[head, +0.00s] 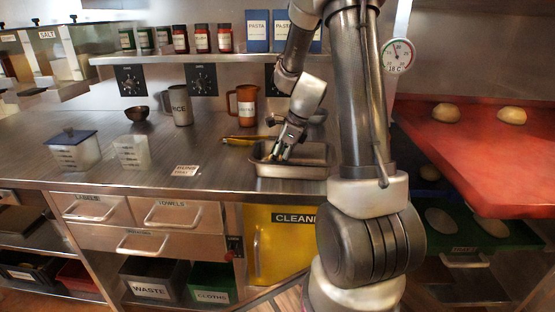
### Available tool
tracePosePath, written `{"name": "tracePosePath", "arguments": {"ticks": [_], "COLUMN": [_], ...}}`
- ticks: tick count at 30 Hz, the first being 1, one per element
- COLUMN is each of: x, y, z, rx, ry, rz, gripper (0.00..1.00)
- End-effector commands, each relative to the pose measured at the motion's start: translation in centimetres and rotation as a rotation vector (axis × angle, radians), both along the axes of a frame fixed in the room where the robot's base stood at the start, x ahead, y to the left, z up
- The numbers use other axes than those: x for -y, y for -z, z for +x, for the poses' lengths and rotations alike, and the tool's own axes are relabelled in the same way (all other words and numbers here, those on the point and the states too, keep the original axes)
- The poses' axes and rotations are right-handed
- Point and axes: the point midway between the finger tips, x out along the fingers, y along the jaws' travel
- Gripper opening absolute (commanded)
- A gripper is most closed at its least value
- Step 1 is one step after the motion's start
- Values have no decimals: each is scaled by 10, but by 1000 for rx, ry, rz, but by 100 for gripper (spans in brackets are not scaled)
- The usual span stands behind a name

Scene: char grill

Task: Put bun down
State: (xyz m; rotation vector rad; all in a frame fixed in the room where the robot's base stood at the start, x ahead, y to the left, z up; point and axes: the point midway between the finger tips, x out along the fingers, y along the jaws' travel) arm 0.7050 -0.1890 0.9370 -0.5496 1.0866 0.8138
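My gripper (275,156) points down and left into a shallow metal pan (292,171) on the steel counter, partly hidden behind my arm. The fingers are small and dark here, and I cannot tell whether they are open or shut. No bun can be made out clearly at the fingertips or in the pan. Two pale round buns lie apart on the red surface at right, one bun at left (446,112) and another bun at right (512,115). A small label (186,170), seemingly reading BUNS, lies on the counter left of the pan.
An orange jug (246,105), a grey RICE jug (179,106), a dark bowl (137,113) and two clear containers, one blue-lidded (72,150) and one open (132,152), stand on the counter. The red surface (470,165) and a green tray (515,237) are at right. Counter around the label is clear.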

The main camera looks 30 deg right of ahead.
Motion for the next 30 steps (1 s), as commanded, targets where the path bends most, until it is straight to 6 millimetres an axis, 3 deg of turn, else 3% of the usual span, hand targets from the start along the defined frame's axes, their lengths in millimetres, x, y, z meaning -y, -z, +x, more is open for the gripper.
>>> {"name": "tracePosePath", "arguments": {"ticks": [5, 15, 23, 26, 30], "x": [5, 28, 34, 22, -8], "y": [-17, -86, -115, -131, -163], "z": [-2, -20, -30, -45, -92], "rx": [4, 5, 9, 51, 173], "ry": [1, 1, -23, -161, -597], "rz": [-1, -2, -11, -67, -243], "gripper": [69, 69, 69, 69, 69]}}
